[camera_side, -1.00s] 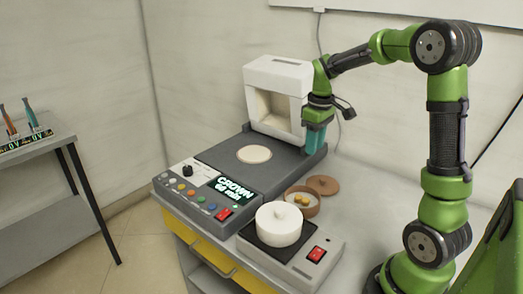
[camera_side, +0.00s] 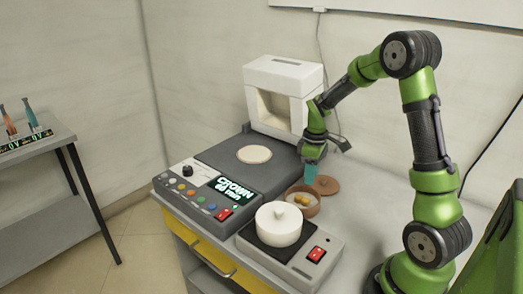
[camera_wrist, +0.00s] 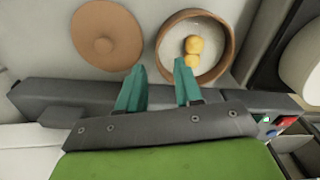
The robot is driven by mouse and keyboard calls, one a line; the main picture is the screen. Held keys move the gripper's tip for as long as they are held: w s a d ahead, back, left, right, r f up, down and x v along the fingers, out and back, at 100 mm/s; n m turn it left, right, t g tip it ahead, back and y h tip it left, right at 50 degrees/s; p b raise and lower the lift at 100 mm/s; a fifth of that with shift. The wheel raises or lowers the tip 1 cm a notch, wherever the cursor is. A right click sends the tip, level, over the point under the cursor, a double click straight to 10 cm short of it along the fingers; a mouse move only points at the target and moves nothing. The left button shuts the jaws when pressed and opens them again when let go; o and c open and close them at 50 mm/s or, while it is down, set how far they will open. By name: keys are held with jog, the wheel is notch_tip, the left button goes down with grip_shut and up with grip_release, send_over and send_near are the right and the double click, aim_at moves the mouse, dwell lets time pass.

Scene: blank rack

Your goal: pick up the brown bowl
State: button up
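The brown bowl (camera_side: 303,201) stands on the white counter, just behind the white pot. In the wrist view the bowl (camera_wrist: 232,50) is at the upper middle, ahead of the right fingertip. My gripper (camera_wrist: 159,65) has two teal fingers spread apart with nothing between them. In the side view my gripper (camera_side: 312,175) points down above and behind the bowl, apart from it as far as I can tell. The bowl's near side is partly hidden by the pot in the side view.
A brown lid (camera_wrist: 106,34) lies left of the bowl in the wrist view; it also shows behind the bowl (camera_side: 327,185). The white lidded pot (camera_side: 279,228) sits on a hot plate (camera_side: 310,262). A grey machine (camera_side: 215,160) with a white frame (camera_side: 283,75) stands left.

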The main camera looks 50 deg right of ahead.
jog(key=f, duration=0.5)
jog(key=shift+w+d+f, duration=0.1)
jog(key=shift+w, duration=0.25)
grip_shut()
